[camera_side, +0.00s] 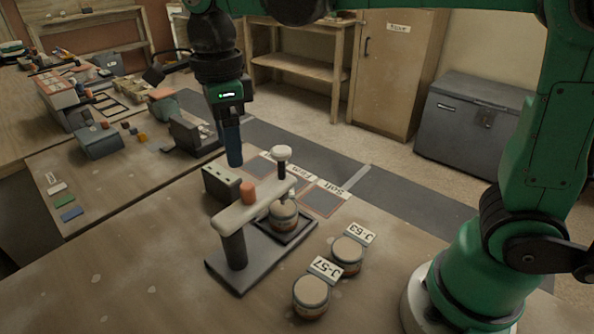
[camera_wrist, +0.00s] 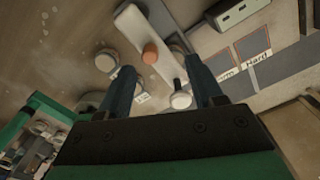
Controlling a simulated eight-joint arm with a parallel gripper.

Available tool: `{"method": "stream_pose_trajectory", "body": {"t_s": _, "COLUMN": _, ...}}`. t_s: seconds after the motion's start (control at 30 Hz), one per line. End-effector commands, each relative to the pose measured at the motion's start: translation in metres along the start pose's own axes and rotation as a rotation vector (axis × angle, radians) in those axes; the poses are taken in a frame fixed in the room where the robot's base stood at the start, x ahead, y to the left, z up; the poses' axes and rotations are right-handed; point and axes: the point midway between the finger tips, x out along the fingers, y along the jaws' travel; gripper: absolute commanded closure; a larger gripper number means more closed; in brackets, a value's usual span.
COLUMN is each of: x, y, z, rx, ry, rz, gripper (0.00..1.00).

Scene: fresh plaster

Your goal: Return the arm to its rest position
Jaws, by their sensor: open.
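My gripper (camera_side: 232,150) hangs above the table at the back of a small press-like stand, fingers pointing down. In the wrist view my gripper (camera_wrist: 160,88) has its two blue fingers apart, with nothing held between them. The stand (camera_side: 232,272) has a pale crossbar with an orange knob (camera_side: 248,193) and a white-topped plunger (camera_side: 281,154). A lidded jar (camera_side: 284,214) sits on the stand's base under the crossbar. Two more lidded jars stand in front, one by label J-53 (camera_side: 347,253) and one by label J-57 (camera_side: 311,295).
A small grey box (camera_side: 221,184) stands behind the press. Marked pads (camera_side: 320,201) with printed labels lie at the table's back edge. A side bench at left holds bins (camera_side: 97,141) and small blocks. A dark chest (camera_side: 472,118) and a wooden cabinet (camera_side: 398,70) stand on the floor behind.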

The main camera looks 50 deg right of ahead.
Motion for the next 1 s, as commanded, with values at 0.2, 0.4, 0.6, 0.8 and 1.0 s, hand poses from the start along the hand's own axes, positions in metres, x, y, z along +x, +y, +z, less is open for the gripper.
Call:
{"method": "stream_pose_trajectory", "body": {"t_s": 0.2, "x": 0.039, "y": 0.000, "z": 0.000, "rx": -0.002, "ry": 0.000, "rz": 0.000, "gripper": 0.40}}
{"method": "stream_pose_trajectory", "body": {"t_s": 0.4, "x": 0.075, "y": -0.001, "z": 0.001, "rx": -0.002, "ry": -0.003, "rz": -0.004, "gripper": 0.40}}
{"method": "stream_pose_trajectory", "body": {"t_s": 0.6, "x": 0.073, "y": 0.008, "z": -0.007, "rx": 0.275, "ry": -0.005, "rz": -0.003, "gripper": 0.40}}
{"method": "stream_pose_trajectory", "body": {"t_s": 0.8, "x": 0.073, "y": 0.014, "z": -0.011, "rx": 0.463, "ry": -0.006, "rz": -0.003, "gripper": 0.40}}
{"method": "stream_pose_trajectory", "body": {"t_s": 1.0, "x": 0.065, "y": 0.016, "z": -0.013, "rx": 0.534, "ry": -0.003, "rz": -0.002, "gripper": 0.40}}
